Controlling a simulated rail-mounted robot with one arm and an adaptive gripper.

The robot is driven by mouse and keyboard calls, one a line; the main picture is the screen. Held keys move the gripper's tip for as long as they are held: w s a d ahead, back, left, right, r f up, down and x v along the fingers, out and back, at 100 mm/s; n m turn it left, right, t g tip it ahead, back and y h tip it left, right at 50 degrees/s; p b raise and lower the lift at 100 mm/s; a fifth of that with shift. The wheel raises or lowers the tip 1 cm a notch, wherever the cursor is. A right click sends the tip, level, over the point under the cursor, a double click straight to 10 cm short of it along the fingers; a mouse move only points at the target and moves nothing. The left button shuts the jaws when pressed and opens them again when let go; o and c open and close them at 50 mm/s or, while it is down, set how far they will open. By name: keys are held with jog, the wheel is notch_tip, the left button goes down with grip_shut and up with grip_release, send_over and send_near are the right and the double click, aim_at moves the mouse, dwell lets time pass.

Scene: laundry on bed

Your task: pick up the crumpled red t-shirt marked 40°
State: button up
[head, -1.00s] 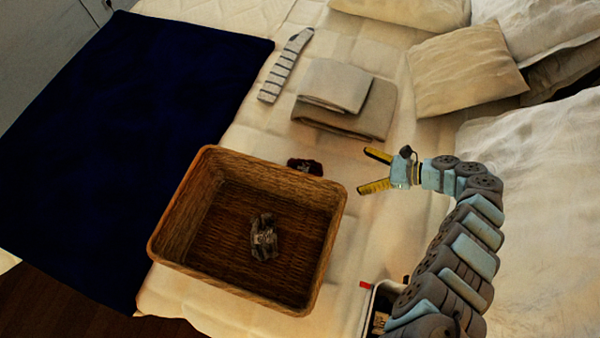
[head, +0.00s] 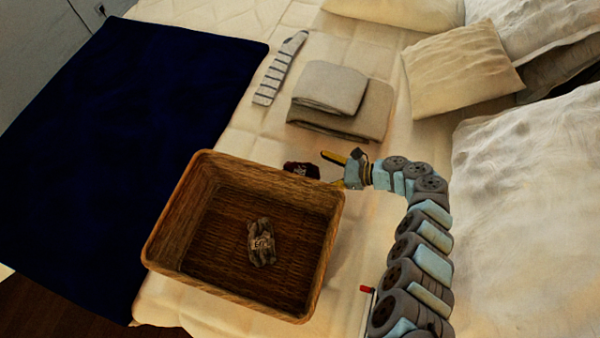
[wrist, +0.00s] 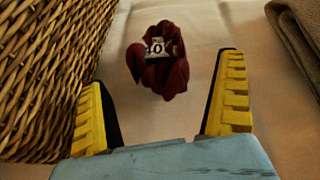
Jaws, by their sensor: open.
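The crumpled dark red t-shirt (head: 301,169) lies on the bed just behind the basket's far rim, partly hidden by it in the head view. In the wrist view the red t-shirt (wrist: 163,72) shows a white label reading "40", ahead of the fingers and between their lines. My gripper (head: 331,170) is open and empty, to the right of the shirt and apart from it. In the wrist view its yellow fingers (wrist: 163,100) are spread wide with bare sheet between them.
The wicker basket (head: 165,225) holds a crumpled grey-brown garment (head: 262,242); its wall (wrist: 50,75) stands close to my left finger. Folded grey-beige cloths (head: 345,100), a striped sock (head: 280,70) and pillows lie beyond. A dark blue blanket (head: 110,130) covers the left.

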aim_at(307, 174)
jog(key=shift+b+x, duration=0.45)
jog(key=shift+x, duration=1.8)
jog(key=shift+s+a+f, duration=0.1)
jog(key=shift+a+f, duration=0.1)
jog(key=shift+a, duration=0.25)
jog(key=shift+d, duration=0.1)
jog(key=shift+c, duration=0.3)
jog(key=c, duration=1.2)
